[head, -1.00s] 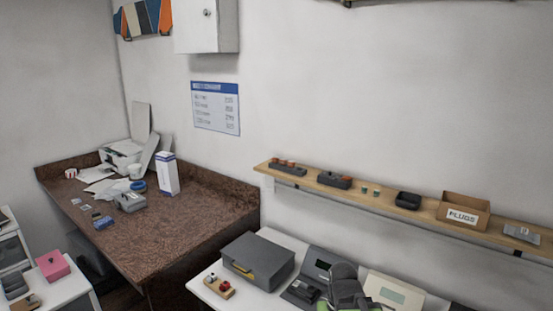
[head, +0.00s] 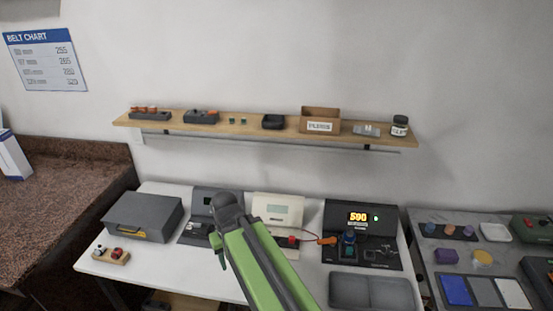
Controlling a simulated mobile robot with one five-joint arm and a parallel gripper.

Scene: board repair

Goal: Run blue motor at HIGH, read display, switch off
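A dark test station (head: 362,222) stands on the white bench at the right of centre. Its lit display (head: 358,218) shows orange digits that look like 590, with a green light (head: 376,218) beside it. A small blue motor (head: 348,238) appears to sit on the station below the display. An orange lead (head: 325,240) runs to its left, near a red part (head: 292,240). The speed switch and its setting are too small to make out.
A grey box (head: 143,217), a grey console (head: 214,204) and a cream meter (head: 277,209) stand left of the station. A grey tray (head: 371,292) lies in front. A shelf (head: 225,128) hangs above; a belt chart (head: 46,60) is on the left wall.

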